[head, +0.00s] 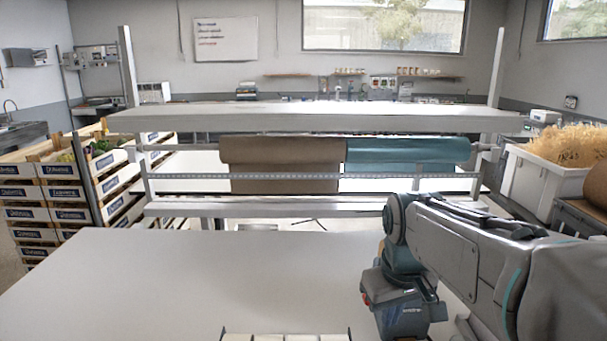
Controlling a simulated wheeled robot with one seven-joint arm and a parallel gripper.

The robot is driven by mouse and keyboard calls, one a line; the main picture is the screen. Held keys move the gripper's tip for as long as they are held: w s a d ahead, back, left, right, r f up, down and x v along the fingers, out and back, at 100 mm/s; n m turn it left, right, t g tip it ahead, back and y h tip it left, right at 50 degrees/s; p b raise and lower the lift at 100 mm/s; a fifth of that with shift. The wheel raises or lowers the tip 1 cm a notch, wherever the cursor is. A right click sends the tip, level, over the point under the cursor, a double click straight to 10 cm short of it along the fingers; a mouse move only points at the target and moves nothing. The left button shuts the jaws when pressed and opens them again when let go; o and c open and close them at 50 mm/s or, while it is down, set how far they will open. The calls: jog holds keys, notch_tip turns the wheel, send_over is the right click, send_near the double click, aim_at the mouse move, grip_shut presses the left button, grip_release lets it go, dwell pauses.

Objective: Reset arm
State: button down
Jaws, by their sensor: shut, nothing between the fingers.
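My arm reaches in from the lower right in the head view. It is bent, with its teal and grey joint in front of the paper-roll rack and its dark lower part hanging down over the right side of the white table (190,275). I make out no fingertips of my gripper; the end of the arm runs down toward the bottom edge of the picture. I see nothing held.
A rack with a brown paper roll (280,152) and a teal roll (410,152) stands behind the table. Stacked crates (62,193) stand left. A white bin of straw (545,178) stands right. Pale blocks (285,337) show at the bottom edge. The table's left is clear.

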jog(key=s+f+m+t, duration=0.1)
jog(key=s+f+m, duration=0.2)
jog(key=s, duration=0.7)
jog(key=shift+f+t, duration=0.4)
jog(key=shift+f, duration=0.55)
